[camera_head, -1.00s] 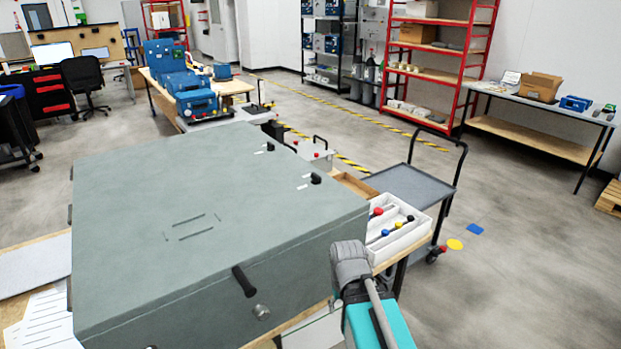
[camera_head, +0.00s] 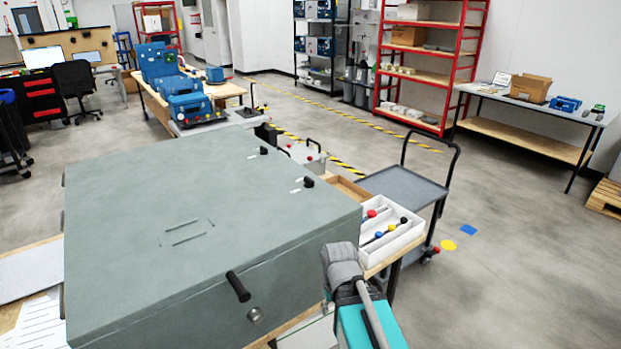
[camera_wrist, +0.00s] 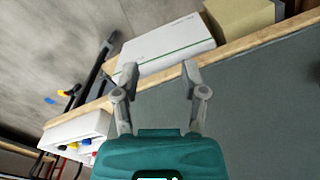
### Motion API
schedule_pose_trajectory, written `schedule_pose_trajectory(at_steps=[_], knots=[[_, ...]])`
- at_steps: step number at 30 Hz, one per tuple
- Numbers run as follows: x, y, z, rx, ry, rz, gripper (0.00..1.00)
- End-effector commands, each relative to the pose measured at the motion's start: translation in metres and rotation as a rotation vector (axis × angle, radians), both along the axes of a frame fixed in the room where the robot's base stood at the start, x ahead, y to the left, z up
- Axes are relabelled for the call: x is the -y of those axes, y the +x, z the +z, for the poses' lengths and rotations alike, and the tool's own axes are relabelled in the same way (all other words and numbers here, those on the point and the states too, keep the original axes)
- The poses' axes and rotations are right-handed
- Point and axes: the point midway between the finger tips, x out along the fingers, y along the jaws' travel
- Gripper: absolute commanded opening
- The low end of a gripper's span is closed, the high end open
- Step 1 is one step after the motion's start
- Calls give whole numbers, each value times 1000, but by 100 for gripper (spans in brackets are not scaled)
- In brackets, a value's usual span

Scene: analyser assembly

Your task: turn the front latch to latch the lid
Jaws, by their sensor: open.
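The analyser is a large grey-green box with its flat lid (camera_head: 130,215) down, in the head view. How the latch is turned is too small to tell.
A white tray (camera_head: 364,252) with coloured-knob tools sits right of the analyser. A grey cart (camera_head: 400,187) stands beyond it. A white box (camera_wrist: 165,47) with a green line lies ahead of the fingers in the wrist view. The floor at right is open.

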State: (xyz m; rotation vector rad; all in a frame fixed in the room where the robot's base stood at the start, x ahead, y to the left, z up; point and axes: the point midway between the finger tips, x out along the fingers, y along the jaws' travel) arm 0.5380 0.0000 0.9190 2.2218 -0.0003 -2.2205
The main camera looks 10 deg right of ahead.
Motion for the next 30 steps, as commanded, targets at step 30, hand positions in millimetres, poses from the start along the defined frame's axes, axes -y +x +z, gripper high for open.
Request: schedule_pose_trajectory(at_steps=[30], knots=[[0, 16, 174, 36, 1, 1, 56]])
